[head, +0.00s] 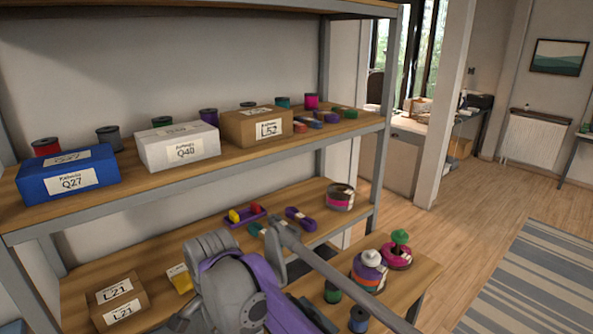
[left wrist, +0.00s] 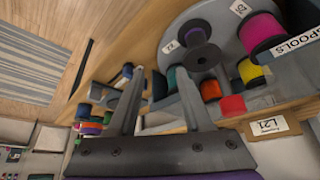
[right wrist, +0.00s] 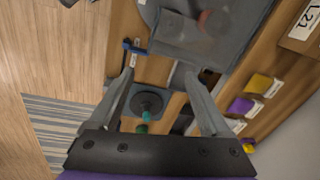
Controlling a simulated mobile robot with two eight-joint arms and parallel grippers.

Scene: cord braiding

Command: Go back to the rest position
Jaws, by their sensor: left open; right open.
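My left gripper (left wrist: 158,72) is open in the left wrist view, with nothing between its fingers. Spools show beyond its fingertips, and a grey round stand with spools lies past them. My right gripper (right wrist: 159,72) is open and empty in the right wrist view. A dark round piece with a green part (right wrist: 148,103) shows between and beyond its fingers, apart from them as far as I can tell. In the head view a grey and purple arm of mine covers part of the wooden work surface (head: 410,275); I cannot make out either gripper's fingertips there.
A shelf board (head: 300,140) carries a blue box (head: 68,172), a white box (head: 178,146), a brown box (head: 257,126) and several spools. Below stand an L21 box (head: 118,301), cord bundles (head: 300,218) and a round tin (head: 341,197). The floor (head: 475,215) at right is clear.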

